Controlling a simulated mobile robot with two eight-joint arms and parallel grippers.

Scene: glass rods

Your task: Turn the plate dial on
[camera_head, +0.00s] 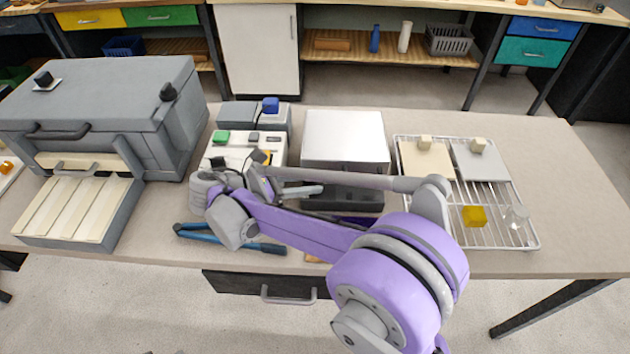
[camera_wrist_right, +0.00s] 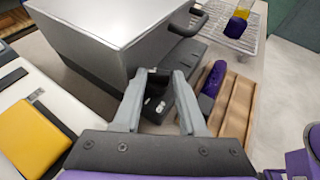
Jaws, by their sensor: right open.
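A silver box-shaped unit (camera_head: 345,138) stands mid-table with a dark front part (camera_head: 343,198). In the right wrist view, the silver unit (camera_wrist_right: 110,40) fills the upper left, and its dark front panel (camera_wrist_right: 160,112) with small white marks shows between my fingers. No dial can be made out clearly; my gripper and arm cover part of the front. My left gripper is not in view.
A white device (camera_head: 230,158) with a green button stands left of the silver unit. A grey furnace-like box (camera_head: 95,105) is further left. A blue tool (camera_head: 262,247) lies near the front edge. A wire rack (camera_head: 495,235) with blocks is at right.

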